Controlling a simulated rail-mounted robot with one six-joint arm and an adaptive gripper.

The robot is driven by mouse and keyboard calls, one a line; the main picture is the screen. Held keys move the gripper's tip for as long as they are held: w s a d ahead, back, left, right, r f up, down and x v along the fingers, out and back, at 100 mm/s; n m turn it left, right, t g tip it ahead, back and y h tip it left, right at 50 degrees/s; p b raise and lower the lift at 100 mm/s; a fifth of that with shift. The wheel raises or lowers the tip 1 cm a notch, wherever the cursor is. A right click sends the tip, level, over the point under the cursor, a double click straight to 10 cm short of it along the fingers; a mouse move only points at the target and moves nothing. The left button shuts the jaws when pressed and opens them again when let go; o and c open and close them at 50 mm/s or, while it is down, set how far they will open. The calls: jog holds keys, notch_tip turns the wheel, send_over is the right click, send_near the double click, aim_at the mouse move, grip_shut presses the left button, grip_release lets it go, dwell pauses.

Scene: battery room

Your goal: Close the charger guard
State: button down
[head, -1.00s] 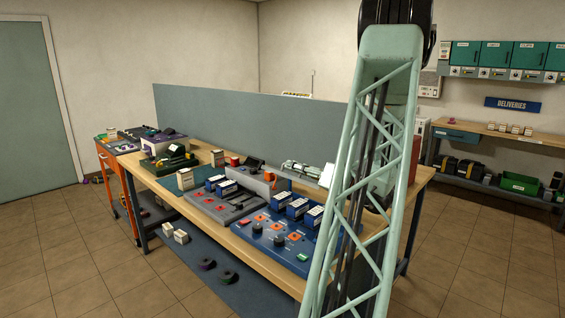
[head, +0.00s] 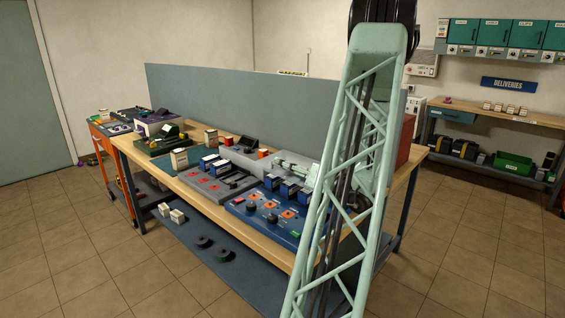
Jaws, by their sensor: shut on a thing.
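The blue charger panel (head: 240,207), with a row of dark batteries (head: 287,188), orange squares and black knobs, lies at the front right of the bench. A grey upright panel (head: 243,160) that looks like the charger guard stands behind the batteries. My gripper (head: 279,160) seems to be the small pale end of the arm just behind the charger, at the panel's right end. It is shut on what seems to be the guard. The fingertips and the contact are too small to make out. My pale green lattice arm hides the bench to the right.
A grey module (head: 208,186) sits left of the charger. A green device (head: 165,139) and small cartons (head: 179,158) stand farther left on the bench (head: 190,195). A blue-grey partition (head: 230,97) runs along its back. A delivery shelf (head: 500,113) is at right.

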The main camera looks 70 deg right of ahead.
aim_at(302, 181)
jog(key=shift+w+a+f, duration=0.2)
jog(key=shift+a+f, duration=0.25)
jog(key=c, duration=2.8)
grip_release()
jog(key=shift+a, duration=0.15)
jog(key=shift+s+a+f, duration=0.1)
jog(key=shift+s+f, duration=0.05)
jog(key=shift+s, duration=0.1)
jog(key=shift+s+a, duration=0.1)
jog(key=shift+s, duration=0.05)
jog(key=v, duration=0.4)
jog(key=shift+s, duration=0.35)
jog(key=v, duration=0.4)
jog(key=shift+s+r, duration=0.25)
jog(key=shift+r, duration=0.05)
jog(key=shift+r+v, duration=0.25)
jog(key=shift+v, duration=0.85)
jog(key=shift+w+r, duration=0.1)
jog(key=shift+w, duration=0.05)
